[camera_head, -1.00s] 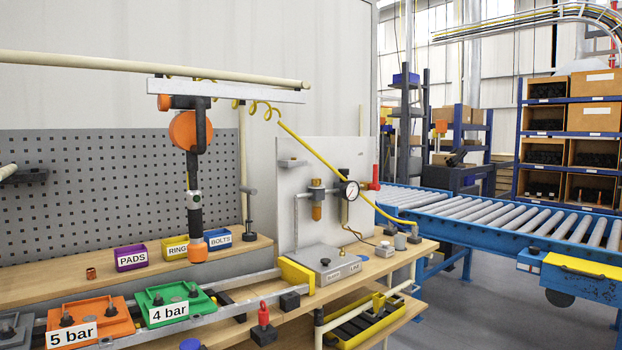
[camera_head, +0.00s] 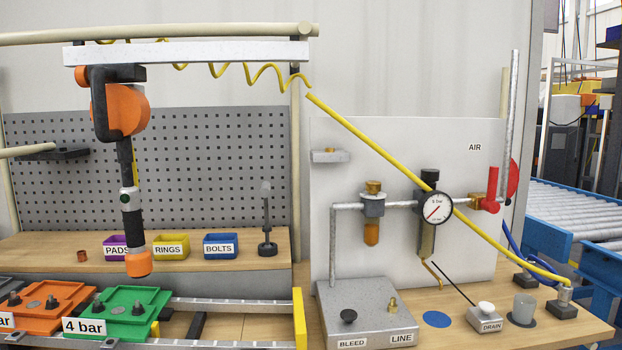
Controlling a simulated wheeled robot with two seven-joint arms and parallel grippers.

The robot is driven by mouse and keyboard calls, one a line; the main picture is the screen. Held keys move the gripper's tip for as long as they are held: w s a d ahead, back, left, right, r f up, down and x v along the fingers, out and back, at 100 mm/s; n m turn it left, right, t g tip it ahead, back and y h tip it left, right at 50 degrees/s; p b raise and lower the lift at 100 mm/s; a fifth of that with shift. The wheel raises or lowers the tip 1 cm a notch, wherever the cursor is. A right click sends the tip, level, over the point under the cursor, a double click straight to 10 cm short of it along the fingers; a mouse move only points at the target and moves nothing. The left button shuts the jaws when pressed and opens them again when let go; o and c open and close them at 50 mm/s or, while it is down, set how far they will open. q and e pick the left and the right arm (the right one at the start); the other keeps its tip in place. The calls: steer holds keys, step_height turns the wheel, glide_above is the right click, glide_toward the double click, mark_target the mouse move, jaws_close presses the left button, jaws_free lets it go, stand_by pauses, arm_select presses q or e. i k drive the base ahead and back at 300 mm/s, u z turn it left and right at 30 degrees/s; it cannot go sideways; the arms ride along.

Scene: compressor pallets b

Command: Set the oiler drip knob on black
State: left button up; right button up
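On the grey upright air panel (camera_head: 400,140), a small unit with a brass top knob (camera_head: 373,187) and an amber bowl (camera_head: 371,233) hangs on the pipe; it looks like the oiler. No black mark or pointer can be made out on its knob at this size. To its right is a unit with a round gauge (camera_head: 436,207) and a black top knob (camera_head: 429,177). Neither of my grippers shows in the head view.
A grey block labelled BLEED and LINE (camera_head: 366,310) stands below the oiler. A DRAIN block (camera_head: 485,318) and a grey cup (camera_head: 523,310) are to the right. A yellow hose (camera_head: 380,155) slants across the panel. An orange hanging tool (camera_head: 133,230) is at left.

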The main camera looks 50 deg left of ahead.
mark_target(372, 187)
steer(key=u, duration=1.15)
steer(key=i, duration=1)
steer(key=u, duration=1)
